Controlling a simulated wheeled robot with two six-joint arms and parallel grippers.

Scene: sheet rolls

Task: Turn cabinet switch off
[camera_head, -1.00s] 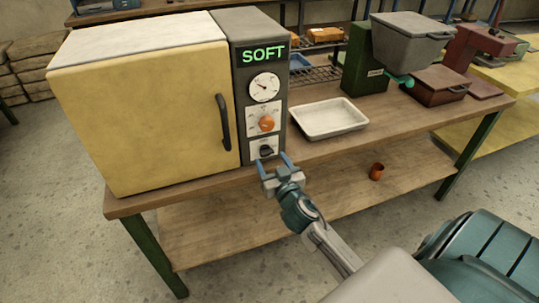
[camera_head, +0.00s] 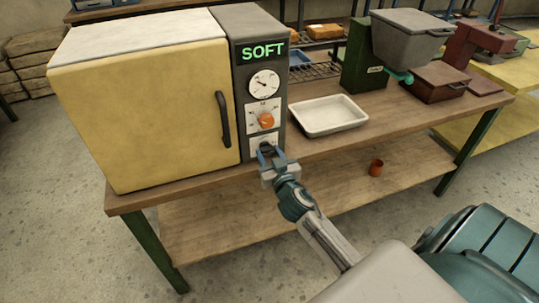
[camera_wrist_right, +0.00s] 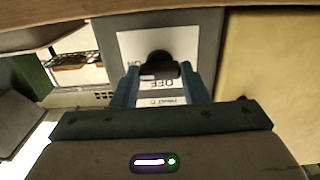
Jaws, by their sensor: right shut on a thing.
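The yellow cabinet (camera_head: 150,110) stands on a wooden bench, with a grey control panel (camera_head: 242,130) on its right side. A green display (camera_head: 263,51) at the top reads SOFT. The black switch sits low on the panel on a white plate; in the right wrist view the switch knob (camera_wrist_right: 158,66) is between my fingers, with an upside-down OFF printed beside it. My right gripper (camera_head: 270,154) is at the switch and shut on its knob. In the head view the fingers largely hide the switch. My left gripper is not in view.
Above the switch are an orange knob (camera_head: 266,121) and a round dial (camera_head: 264,83). The cabinet's black door handle (camera_head: 223,119) is to their left. A white tray (camera_head: 330,116) lies right of the panel. A small copper cup (camera_head: 376,167) stands on the lower shelf.

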